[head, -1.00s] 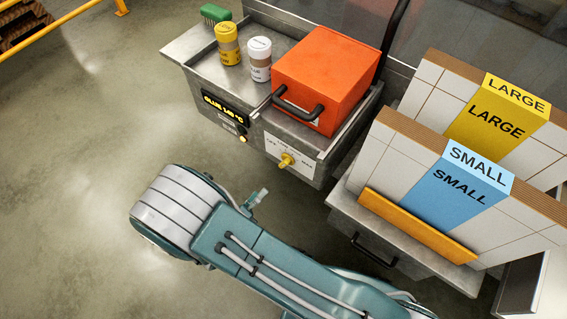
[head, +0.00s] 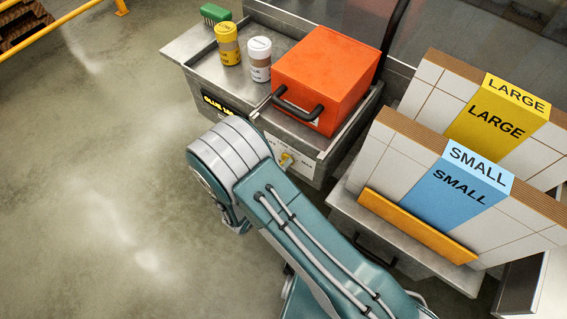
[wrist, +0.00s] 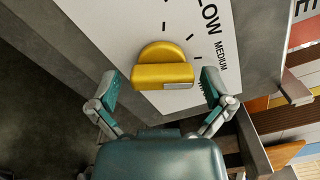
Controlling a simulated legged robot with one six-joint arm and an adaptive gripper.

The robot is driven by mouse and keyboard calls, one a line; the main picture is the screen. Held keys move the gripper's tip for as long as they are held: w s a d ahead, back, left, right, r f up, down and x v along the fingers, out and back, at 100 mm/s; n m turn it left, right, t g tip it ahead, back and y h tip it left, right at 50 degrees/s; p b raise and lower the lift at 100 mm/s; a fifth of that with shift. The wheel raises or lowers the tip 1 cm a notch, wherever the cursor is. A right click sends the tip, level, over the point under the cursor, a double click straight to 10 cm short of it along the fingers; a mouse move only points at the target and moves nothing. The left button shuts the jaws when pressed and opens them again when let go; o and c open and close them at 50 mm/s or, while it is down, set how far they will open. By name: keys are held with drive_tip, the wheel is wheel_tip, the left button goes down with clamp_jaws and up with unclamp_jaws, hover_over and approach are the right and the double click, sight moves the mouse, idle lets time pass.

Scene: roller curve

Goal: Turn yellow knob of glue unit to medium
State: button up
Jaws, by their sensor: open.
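The yellow knob (wrist: 163,66) of the glue unit fills the middle of the wrist view. Its raised bar lies nearly level in that picture, with a pale mark near the bar's right end. The white dial plate (wrist: 120,20) shows tick marks and the words LOW and MEDIUM; lower print is partly covered by a finger. My gripper (wrist: 160,86) is open, one finger on each side of the knob, with no clear contact. In the head view the knob (head: 286,158) shows just past my arm, which hides most of the gripper.
An orange lidded box (head: 325,75) with a black handle stands on the glue unit. Board racks marked SMALL (head: 465,185) and LARGE (head: 497,115) stand at right.

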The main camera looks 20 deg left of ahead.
drive_tip(key=c, duration=1)
drive_tip(key=shift+c, duration=0.2)
drive_tip(key=shift+f+n, duration=0.1)
drive_tip(key=shift+n, duration=0.4)
drive_tip(key=o, duration=1)
drive_tip(key=shift+a, duration=0.1)
drive_tip(key=shift+o, duration=0.2)
drive_tip(key=shift+s, duration=0.1)
drive_tip(key=v, duration=1.2)
